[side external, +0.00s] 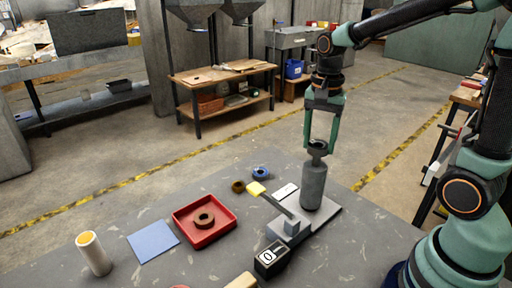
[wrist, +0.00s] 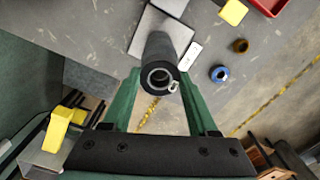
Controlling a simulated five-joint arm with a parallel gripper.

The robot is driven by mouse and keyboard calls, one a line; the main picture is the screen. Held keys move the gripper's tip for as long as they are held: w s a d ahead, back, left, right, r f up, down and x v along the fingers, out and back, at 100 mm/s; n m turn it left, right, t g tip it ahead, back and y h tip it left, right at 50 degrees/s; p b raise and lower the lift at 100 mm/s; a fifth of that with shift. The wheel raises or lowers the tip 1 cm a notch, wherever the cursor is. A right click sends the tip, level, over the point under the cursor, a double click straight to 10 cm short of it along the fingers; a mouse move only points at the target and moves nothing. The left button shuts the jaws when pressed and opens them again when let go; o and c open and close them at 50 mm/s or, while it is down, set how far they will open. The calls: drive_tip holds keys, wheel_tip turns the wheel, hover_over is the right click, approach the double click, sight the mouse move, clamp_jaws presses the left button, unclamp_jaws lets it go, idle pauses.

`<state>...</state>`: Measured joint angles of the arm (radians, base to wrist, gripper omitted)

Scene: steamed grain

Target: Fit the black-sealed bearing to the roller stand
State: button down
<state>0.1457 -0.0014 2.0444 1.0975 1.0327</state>
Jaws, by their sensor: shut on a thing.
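The roller stand is a grey upright roller (side external: 313,186) on a flat grey base plate (side external: 327,222). My gripper (side external: 319,147) points down over the roller's top, with a green finger on each side. It is shut on a dark ring, which I take for the black-sealed bearing (side external: 317,147). In the wrist view the dark ring (wrist: 150,76), with a pale inner ring, lies between the fingertips (wrist: 160,80) and in line with the roller. I cannot tell whether it is seated or just above the roller's end.
A red tray (side external: 186,214) holds another brown ring. A blue mat (side external: 152,242), cream tube (side external: 95,256) and black counter box (side external: 271,260) are nearby.

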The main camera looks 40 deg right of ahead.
drive_tip(key=shift+f, duration=0.5)
idle(0.3)
drive_tip(key=shift+c, duration=0.5)
unclamp_jaws()
wheel_tip(320, 180, up, 12)
idle(0.5)
